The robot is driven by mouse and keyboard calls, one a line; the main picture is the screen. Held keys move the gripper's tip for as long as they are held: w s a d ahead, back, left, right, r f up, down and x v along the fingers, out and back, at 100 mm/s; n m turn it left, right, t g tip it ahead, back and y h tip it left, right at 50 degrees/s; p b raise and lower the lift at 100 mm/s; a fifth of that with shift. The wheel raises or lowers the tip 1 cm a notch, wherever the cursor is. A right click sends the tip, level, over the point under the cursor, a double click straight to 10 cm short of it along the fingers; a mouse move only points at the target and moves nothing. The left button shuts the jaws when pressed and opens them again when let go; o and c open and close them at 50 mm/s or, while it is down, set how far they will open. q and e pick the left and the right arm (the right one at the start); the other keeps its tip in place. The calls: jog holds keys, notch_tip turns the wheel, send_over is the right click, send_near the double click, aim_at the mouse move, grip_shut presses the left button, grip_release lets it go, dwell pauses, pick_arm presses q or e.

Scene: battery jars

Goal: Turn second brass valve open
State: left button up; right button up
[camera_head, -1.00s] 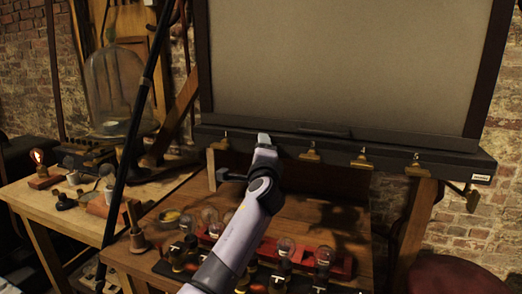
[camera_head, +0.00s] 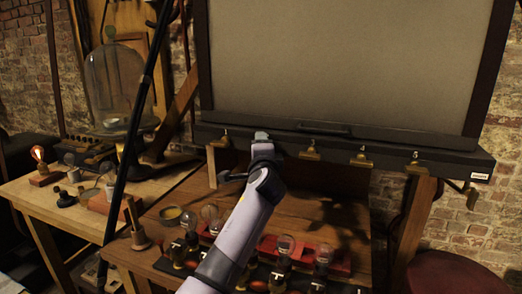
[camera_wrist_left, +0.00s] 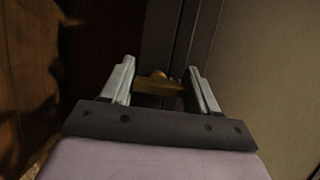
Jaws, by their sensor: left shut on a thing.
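A row of brass valves hangs along the front edge of the dark ledge (camera_head: 330,141) under the large pale panel. My left gripper (camera_head: 261,137) is at the ledge, between the leftmost valve (camera_head: 222,142) and the valve to its right (camera_head: 310,153). In the head view my gripper hides the second valve. In the left wrist view the second brass valve (camera_wrist_left: 158,84) sits between the two fingers of the left gripper, which is shut on it. Further valves (camera_head: 361,159) (camera_head: 414,169) continue to the right. My right gripper is not in view.
Below my arm, a wooden table holds a red rack (camera_head: 330,262) with several glass bulbs and jars. A glass dome (camera_head: 113,85) stands on the left table.

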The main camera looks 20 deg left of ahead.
pick_arm(q)
jog(key=o, duration=1)
jog(key=shift+c, duration=0.2)
jog(key=v, duration=0.7)
jog(key=shift+s, duration=0.15)
